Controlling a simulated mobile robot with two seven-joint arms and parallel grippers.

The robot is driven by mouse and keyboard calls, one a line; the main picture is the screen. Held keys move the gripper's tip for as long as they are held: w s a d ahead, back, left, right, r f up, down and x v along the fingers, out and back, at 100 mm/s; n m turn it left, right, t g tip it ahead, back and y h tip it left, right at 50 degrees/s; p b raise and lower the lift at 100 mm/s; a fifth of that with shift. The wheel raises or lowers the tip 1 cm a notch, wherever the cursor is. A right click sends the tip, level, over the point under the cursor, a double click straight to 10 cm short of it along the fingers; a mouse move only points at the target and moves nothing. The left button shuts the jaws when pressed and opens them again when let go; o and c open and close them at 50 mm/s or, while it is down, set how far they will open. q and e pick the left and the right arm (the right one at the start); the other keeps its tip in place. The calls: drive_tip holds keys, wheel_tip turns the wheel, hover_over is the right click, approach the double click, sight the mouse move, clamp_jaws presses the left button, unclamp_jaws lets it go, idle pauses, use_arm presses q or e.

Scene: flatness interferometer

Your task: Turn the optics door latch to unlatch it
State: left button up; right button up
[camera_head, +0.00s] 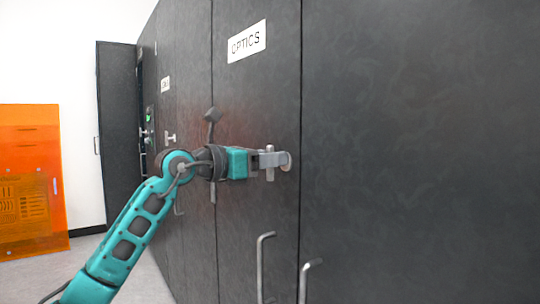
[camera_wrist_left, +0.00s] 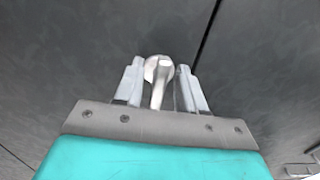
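The optics door (camera_head: 257,90) is a tall dark panel with a white OPTICS label and stands shut. Its latch (camera_head: 287,161) is a small silver piece with a round base, near the door's right edge. My left gripper (camera_head: 272,160) reaches it from the left. In the left wrist view the latch handle (camera_wrist_left: 158,82) points down toward the palm, between the two fingers of my left gripper (camera_wrist_left: 160,82). The fingers are apart, with a gap on either side of the handle. In the head view the fingers partly hide the latch. My right gripper is not in view.
Vertical bar handles (camera_head: 262,266) stick out below the latch. Another door with a similar latch (camera_head: 170,138) is to the left, and a dark door (camera_head: 115,135) stands open farther off. An orange panel (camera_head: 30,180) stands at the far left, with clear floor beside it.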

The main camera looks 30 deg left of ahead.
use_arm(q)
drive_tip(key=shift+w+d, duration=0.1)
drive_tip(key=shift+w, duration=0.1)
drive_tip(key=shift+c, duration=0.2)
clamp_jaws()
